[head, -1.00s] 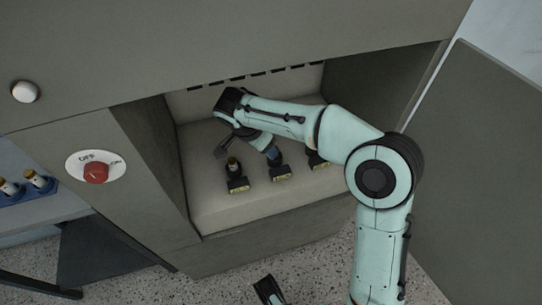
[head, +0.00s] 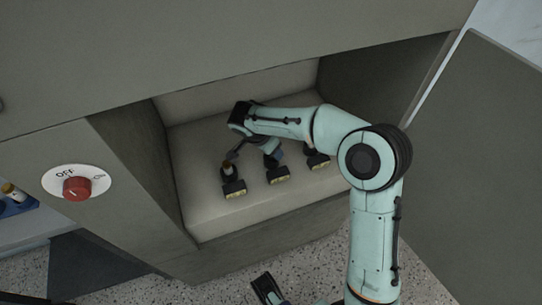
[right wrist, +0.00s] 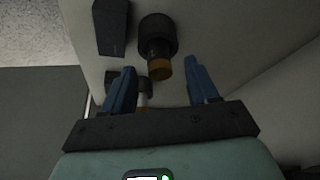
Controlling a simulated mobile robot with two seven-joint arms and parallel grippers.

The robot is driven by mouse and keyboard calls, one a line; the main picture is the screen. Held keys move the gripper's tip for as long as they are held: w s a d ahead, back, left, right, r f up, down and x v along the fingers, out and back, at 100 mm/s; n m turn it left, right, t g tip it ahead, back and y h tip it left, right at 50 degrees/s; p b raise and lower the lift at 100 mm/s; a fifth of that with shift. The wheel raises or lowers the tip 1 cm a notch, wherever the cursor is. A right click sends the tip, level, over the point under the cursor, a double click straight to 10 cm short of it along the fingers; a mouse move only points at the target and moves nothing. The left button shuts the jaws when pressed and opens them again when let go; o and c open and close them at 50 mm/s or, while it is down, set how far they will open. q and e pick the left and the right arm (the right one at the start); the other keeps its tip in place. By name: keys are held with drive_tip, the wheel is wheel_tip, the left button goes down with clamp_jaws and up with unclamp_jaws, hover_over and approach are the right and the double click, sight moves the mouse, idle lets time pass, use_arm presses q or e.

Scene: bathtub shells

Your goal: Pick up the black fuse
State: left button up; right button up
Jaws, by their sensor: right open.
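A dark fuse with an amber end cap (right wrist: 158,48) shows in the right wrist view, just beyond and between the fingertips. In the head view a dark fuse with a brownish top (head: 228,169) stands in the left holder (head: 234,188) on the pale cabinet shelf. My right gripper (head: 253,158) reaches into the cabinet above the left and middle holders. Its blue fingers are apart and empty in the right wrist view (right wrist: 159,68). The arm partly hides the fuses. A dark tip of my left gripper (head: 266,289) shows at the bottom edge; its jaws are unclear.
A middle holder (head: 278,176) and a right holder (head: 317,161) stand in the same row. The cabinet's left wall (head: 135,160) and open door (head: 470,170) flank the recess. A red knob (head: 76,188) is on the front. A blue rack with a fuse (head: 14,193) is at far left.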

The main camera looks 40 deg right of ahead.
drive_tip(key=shift+x, duration=1.1)
clamp_jaws()
